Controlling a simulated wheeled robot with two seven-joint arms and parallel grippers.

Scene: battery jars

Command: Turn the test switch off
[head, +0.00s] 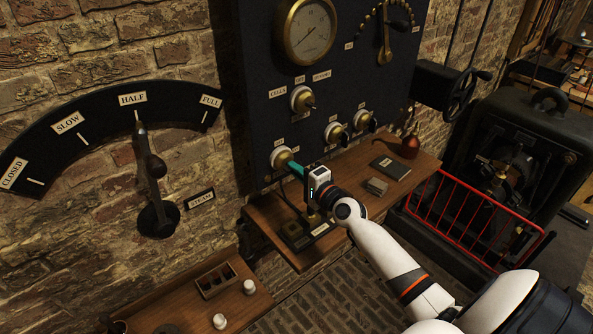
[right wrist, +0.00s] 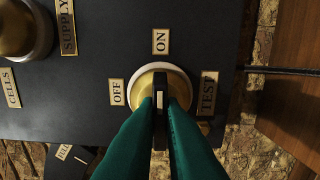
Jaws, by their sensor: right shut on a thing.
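The test switch (head: 281,156) is a brass knob at the lower left of the dark panel (head: 257,100). In the right wrist view, its round brass base (right wrist: 179,80) has a black lever with a white mark. The OFF plate (right wrist: 117,92) is to its left, the ON plate (right wrist: 161,41) above and the TEST plate (right wrist: 208,93) to its right. The lever lies in line with the ON plate. My right gripper (head: 294,167), with teal fingers, is shut on the lever; the fingers (right wrist: 160,110) hide part of it. My left gripper is not in view.
More brass switches (head: 302,99) and a gauge (head: 309,30) are on the panel. Below, a wooden shelf (head: 262,225) bears a black device (head: 296,236), a book (head: 391,167) and a pipe (head: 405,148). A speed lever (head: 148,170) is on the left wall.

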